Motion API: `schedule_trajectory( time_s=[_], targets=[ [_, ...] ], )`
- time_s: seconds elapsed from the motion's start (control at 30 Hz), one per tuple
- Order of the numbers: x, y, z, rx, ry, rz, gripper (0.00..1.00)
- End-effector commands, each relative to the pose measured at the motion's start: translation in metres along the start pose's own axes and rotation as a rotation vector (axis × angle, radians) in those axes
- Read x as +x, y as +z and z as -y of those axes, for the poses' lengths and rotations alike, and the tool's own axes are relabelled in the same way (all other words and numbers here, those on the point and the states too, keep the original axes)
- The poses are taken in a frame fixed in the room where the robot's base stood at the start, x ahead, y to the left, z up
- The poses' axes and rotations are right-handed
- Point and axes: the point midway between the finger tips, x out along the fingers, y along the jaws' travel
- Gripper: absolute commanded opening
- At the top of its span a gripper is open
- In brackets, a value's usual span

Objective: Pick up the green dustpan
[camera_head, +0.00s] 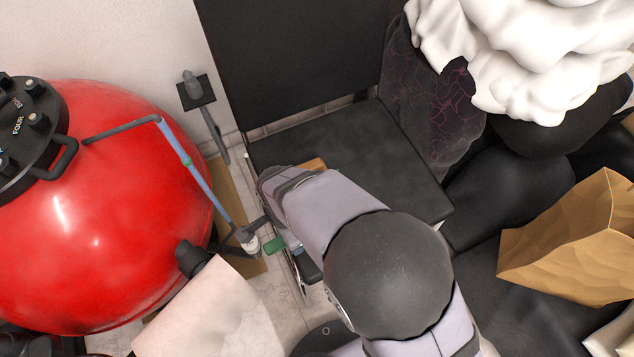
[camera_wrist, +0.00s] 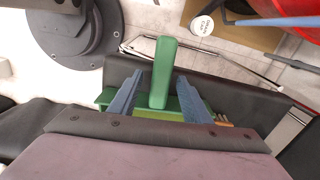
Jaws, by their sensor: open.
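The green dustpan (camera_wrist: 162,75) shows in the wrist view, with its handle pointing up the picture and its wider pan lower down. It appears to lie on a black padded seat (camera_wrist: 225,90), with the handle reaching past the seat's edge. My gripper (camera_wrist: 158,78) is open, with one blue-grey finger on each side of the handle and a visible gap on both sides. My wrist housing hides the lower part of the pan. In the head view only a small green end of the dustpan (camera_head: 274,244) shows beside my arm; my arm hides the rest and the fingers.
A large red tank (camera_head: 110,220) stands at the left, with a blue pole (camera_head: 190,170) beside it. A black chair (camera_head: 350,150) stands behind my arm, with a metal frame (camera_wrist: 145,42) near the handle. A cardboard box (camera_head: 570,240) is at the right.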

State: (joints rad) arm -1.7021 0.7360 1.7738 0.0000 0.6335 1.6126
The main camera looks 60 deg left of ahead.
Motion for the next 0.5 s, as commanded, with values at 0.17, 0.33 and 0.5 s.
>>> schedule_trajectory(
  time_s=[0.17,0.33,0.5],
  targets=[
    [0.0045,-0.0002,0.0008,0.0,-0.003,0.0,0.44],
    [0.0041,-0.0002,0.0007,0.0,-0.002,0.0,0.32],
    [0.004,-0.0002,0.0007,0.0,-0.002,0.0,0.0]
  ],
)
